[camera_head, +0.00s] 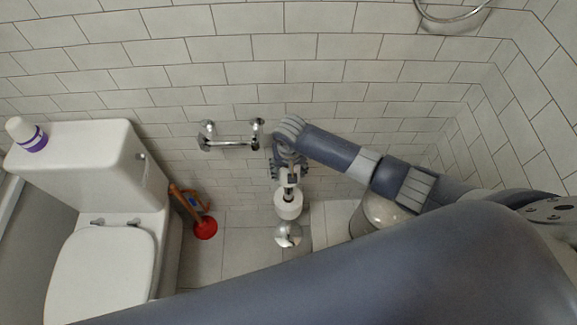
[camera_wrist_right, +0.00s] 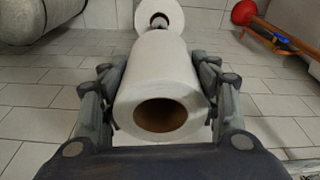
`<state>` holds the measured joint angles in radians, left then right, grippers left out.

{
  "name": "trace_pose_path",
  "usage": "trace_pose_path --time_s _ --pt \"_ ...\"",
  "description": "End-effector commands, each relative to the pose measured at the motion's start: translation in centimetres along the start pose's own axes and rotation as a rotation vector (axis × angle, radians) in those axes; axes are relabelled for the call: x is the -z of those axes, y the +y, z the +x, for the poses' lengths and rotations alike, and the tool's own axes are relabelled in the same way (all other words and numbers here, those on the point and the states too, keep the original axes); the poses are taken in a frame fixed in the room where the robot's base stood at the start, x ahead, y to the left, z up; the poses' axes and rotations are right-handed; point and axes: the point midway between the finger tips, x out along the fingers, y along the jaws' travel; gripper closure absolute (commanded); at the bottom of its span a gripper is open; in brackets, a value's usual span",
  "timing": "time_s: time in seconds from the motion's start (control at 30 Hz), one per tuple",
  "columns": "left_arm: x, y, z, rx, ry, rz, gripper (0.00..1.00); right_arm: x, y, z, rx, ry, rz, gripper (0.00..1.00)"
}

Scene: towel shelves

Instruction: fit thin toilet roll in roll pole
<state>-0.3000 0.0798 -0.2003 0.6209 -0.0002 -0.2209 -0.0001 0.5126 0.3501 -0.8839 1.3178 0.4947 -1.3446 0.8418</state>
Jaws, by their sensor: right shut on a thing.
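My right gripper (camera_head: 289,172) points down beside the wall. In the right wrist view its fingers (camera_wrist_right: 160,98) are shut on a white toilet roll (camera_wrist_right: 158,75), whose brown cardboard core faces the camera. In the head view the gripper mostly hides this held roll. Another white roll (camera_head: 288,206) is just below the gripper, above a round chrome base (camera_head: 288,235). That roll also shows beyond the held one in the right wrist view (camera_wrist_right: 160,14). The pole is mostly hidden, and I cannot tell whether the held roll touches it. My left gripper is out of view.
A chrome wall holder (camera_head: 231,144) with an empty bar is left of the gripper. A white toilet (camera_head: 97,265) stands at the left, with a bottle (camera_head: 28,135) on its tank. A red plunger (camera_head: 205,228) leans nearby. A rounded bin (camera_head: 383,214) is at the right.

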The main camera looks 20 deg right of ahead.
Motion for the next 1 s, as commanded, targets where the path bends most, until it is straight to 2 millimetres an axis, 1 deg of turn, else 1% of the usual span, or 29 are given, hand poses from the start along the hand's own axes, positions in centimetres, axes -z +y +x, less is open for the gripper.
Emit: trace_pose_path --time_s 0.03,0.2,0.77,1.0 --pt "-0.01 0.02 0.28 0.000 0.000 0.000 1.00 -0.04 -0.04 0.37 0.001 0.000 0.000 0.69" --pt "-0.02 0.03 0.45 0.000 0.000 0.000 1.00 -0.10 -0.04 0.74 0.001 0.001 0.000 0.69" --pt "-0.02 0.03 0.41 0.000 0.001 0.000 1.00 -0.12 -0.04 0.74 0.001 0.000 0.000 0.69" --pt "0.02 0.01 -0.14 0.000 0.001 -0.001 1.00 -0.16 -0.04 0.63 0.000 -0.001 0.001 0.69"
